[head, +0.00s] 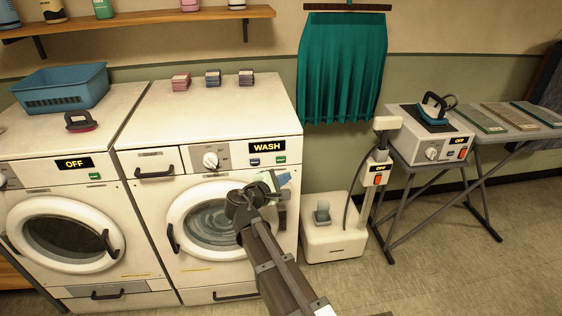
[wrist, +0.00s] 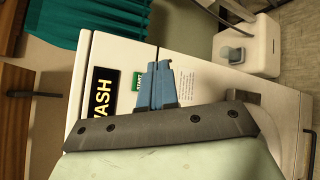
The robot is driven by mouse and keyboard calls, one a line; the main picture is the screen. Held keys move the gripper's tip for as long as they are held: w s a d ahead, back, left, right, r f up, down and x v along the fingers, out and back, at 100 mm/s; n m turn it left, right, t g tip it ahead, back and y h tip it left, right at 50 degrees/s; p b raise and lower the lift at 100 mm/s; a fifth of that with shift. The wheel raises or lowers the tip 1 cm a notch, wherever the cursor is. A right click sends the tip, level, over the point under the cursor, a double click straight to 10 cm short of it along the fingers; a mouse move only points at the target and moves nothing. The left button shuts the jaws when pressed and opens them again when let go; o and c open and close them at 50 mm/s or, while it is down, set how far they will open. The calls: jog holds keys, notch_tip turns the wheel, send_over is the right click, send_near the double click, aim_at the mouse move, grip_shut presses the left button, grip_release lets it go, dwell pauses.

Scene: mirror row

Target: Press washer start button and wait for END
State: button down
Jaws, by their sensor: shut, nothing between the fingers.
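The washer (head: 205,95) is the white front-loader in the middle of the head view. Its display (head: 267,147) reads WASH, and its round window (head: 208,222) shows pale swirling contents. The green start button (head: 281,159) sits below the display, right of a dark blue button (head: 254,162). In the wrist view the green START label (wrist: 138,80) shows beside the fingers, partly covered by them. My gripper (head: 283,179) is shut and empty, in front of the washer just below the button. Its blue fingertips (wrist: 157,68) are together; whether they touch the panel cannot be told.
A second machine (head: 60,135) on the left reads OFF, with a blue basket (head: 60,88) on top. Right of the washer stand a white floor unit (head: 333,240) with a post and an ironing table (head: 470,140). A shelf (head: 140,17) hangs above.

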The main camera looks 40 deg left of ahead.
dwell(0.5)
jog(key=s+d, duration=0.6)
jog(key=shift+s+d, duration=0.15)
jog(key=shift+s, duration=0.05)
dwell(0.8)
jog(key=shift+m, duration=0.3)
